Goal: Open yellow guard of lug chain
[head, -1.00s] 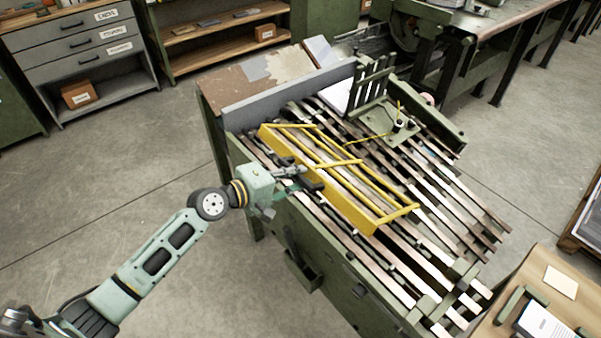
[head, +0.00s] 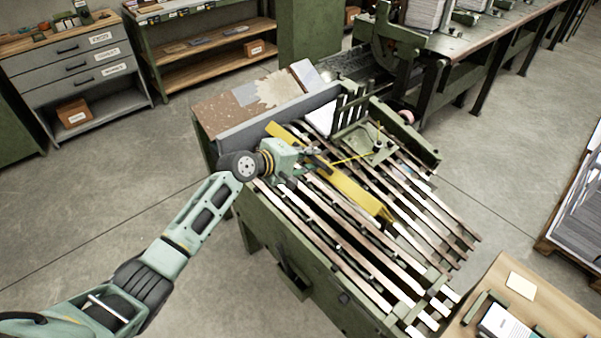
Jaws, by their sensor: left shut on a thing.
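The yellow guard (head: 352,189) stands tilted up over the slatted lug chain (head: 325,212) of the green machine. It shows as a narrow yellow panel running from upper left to lower right, with its barred face turned out of sight. My left gripper (head: 312,158) is at the upper-left part of the guard and shut on it. The gripper and wrist hide the exact grasp point. The near slats of the lug chain lie uncovered in front of the guard. My right gripper is not in view.
A green bracket with upright bars (head: 352,112) and a thin yellow rod (head: 378,137) stand just behind the guard. A wooden table (head: 560,318) with papers is at the lower right. Open floor (head: 110,200) lies left of the machine.

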